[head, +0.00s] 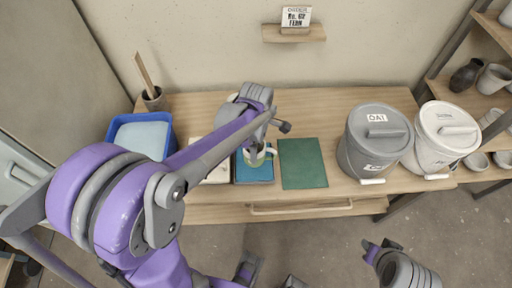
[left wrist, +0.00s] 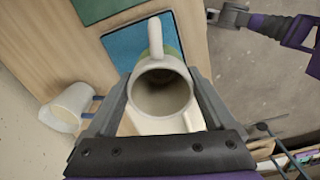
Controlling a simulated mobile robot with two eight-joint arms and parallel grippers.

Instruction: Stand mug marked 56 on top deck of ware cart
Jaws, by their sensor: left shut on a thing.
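A pale mug (head: 258,158) with a green band is held by my left gripper (head: 262,150) over the blue mat (head: 255,177) on the wooden table. In the left wrist view the mug (left wrist: 160,92) sits between both fingers, its open mouth facing the camera, with a handle at the top. No marking can be read on it. Whether its base touches the mat is unclear. My right gripper (head: 380,247) is low in front of the table at the right, apart from everything; its jaw opening is unclear. I cannot make out a ware cart.
A green mat (head: 302,164) lies right of the blue one. Two lidded buckets, grey (head: 372,140) and white (head: 440,140), stand at the table's right. A blue tub (head: 112,130) is at the left. A rack with pots (head: 492,80) stands far right. A pale cup (left wrist: 68,107) shows in the left wrist view.

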